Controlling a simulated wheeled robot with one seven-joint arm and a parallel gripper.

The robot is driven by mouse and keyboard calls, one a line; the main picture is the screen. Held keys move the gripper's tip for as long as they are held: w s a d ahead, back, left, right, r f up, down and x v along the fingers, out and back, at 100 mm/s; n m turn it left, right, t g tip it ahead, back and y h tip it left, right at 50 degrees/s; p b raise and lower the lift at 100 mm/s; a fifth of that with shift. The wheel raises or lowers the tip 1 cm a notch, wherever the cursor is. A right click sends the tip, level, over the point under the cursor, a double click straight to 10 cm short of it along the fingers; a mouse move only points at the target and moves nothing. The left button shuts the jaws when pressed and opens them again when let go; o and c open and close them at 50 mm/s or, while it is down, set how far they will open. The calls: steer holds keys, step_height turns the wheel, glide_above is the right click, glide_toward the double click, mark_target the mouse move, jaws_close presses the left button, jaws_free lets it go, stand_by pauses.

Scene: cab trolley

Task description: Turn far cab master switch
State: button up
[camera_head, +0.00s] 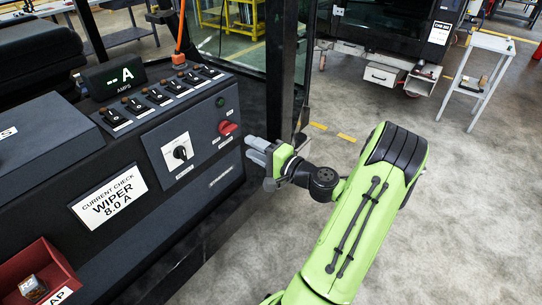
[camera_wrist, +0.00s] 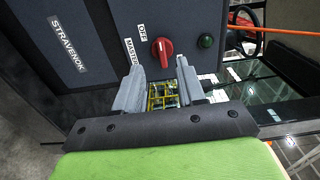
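A red rotary master switch (camera_head: 228,128) sits on the sloped front panel of the dark console, below a green lamp. In the wrist view, the red switch (camera_wrist: 162,50) stands beside labels reading MASTER and OFF, with its grip roughly upright in the picture. My gripper (camera_head: 258,150) is at the right of the console, a little below the switch in the head view. In the wrist view, my gripper (camera_wrist: 158,85) is open, with its two grey fingers apart and nothing between them. The switch shows beyond the fingertips, apart from them. Another dark cab (camera_head: 392,25) stands in the background.
The console carries a black rotary knob (camera_head: 180,152), several toggle switches (camera_head: 158,97), a lit AMPS display (camera_head: 113,79) and a WIPER 8.0 A card (camera_head: 108,197). A red tray (camera_head: 28,270) is at lower left. A cab post (camera_head: 283,70) rises behind my gripper.

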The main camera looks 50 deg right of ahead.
steer(key=s, duration=0.7)
steer(key=shift+d, duration=0.1)
steer(key=w+a+r+n+g+y+p, duration=0.1)
steer(key=w+a+n+g+y+p, duration=0.15)
steer(key=a+n+g, duration=0.6)
steer(key=w+a+r+n+g+y+p, duration=0.2)
steer(key=a+n+g+y, duration=0.15)
steer(key=a, duration=1.05)
steer(key=s+a+r+n+h+p, duration=0.2)
steer(key=s+a+r+h, duration=0.1)
steer(key=s+r, duration=0.3)
steer(key=s+a+r+n+h+p, duration=0.2)
steer(key=s+a+r+n+h, duration=0.1)
steer(key=s+r, duration=0.3)
steer(key=shift+s+a+n+h+p, duration=0.15)
steer(key=shift+s+n+h+p, duration=0.2)
steer(key=shift+s, duration=0.65)
